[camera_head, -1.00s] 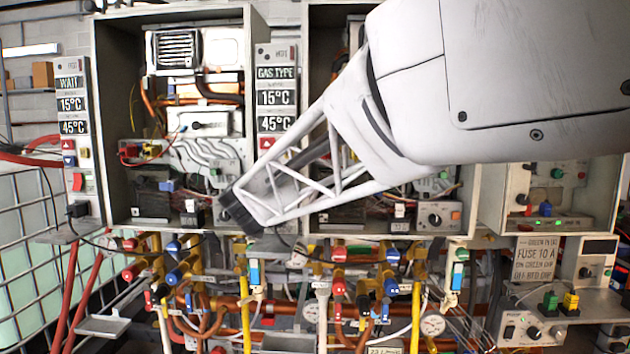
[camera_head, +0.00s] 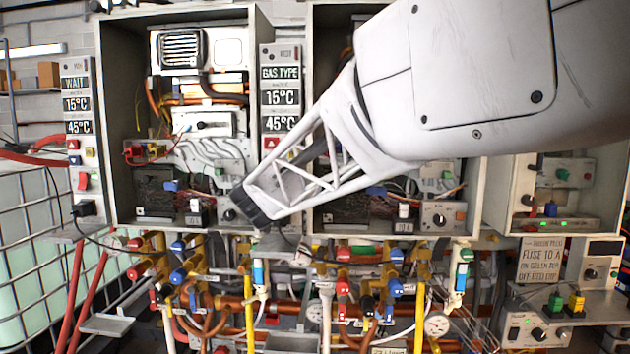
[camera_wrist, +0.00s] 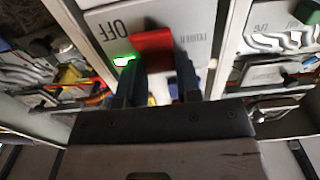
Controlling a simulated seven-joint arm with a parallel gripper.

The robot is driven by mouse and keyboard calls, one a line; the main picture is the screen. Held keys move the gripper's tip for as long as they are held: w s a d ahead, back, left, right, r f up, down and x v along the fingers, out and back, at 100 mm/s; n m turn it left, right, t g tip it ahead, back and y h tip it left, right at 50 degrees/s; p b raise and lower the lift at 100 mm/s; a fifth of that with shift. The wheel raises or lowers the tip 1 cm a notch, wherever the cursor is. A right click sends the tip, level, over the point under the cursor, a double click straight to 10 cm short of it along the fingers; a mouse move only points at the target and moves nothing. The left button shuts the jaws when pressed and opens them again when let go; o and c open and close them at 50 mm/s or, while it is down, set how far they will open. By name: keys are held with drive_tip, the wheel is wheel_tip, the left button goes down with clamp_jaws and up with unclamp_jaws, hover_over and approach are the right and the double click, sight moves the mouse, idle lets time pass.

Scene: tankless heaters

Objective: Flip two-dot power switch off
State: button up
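A red switch (camera_wrist: 152,45) sits on a pale panel in the wrist view, beside upside-down letters reading OFF and a lit green light (camera_wrist: 124,61). My gripper (camera_wrist: 160,70) has its two dark fingers apart, one toward each side of the switch's lower end; I cannot tell whether they touch it. In the head view my gripper (camera_head: 250,205) is at the lower part of the GAS TYPE display column (camera_head: 281,98) and hides the switch there. Another red switch (camera_head: 83,181) shows on the WAIT column at the left. I cannot make out any dot marks.
Open heater cabinets flank the display column; the left cabinet's wall (camera_head: 258,110) stands close to my gripper. Pipes and valves (camera_head: 340,290) crowd the space below. A small ledge (camera_head: 275,245) juts out under the column. A fuse sign (camera_head: 541,260) is at the right.

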drive_tip(key=shift+c, duration=1.3)
drive_tip(key=shift+t, duration=0.3)
drive_tip(key=shift+s+f+t, duration=0.15)
drive_tip(key=shift+f+t, duration=0.1)
drive_tip(key=shift+t, duration=0.75)
drive_tip(key=shift+s+f+t, duration=0.15)
drive_tip(key=shift+f+t, duration=0.1)
drive_tip(key=shift+t, duration=0.75)
drive_tip(key=o, duration=0.9)
drive_tip(key=shift+g, duration=0.3)
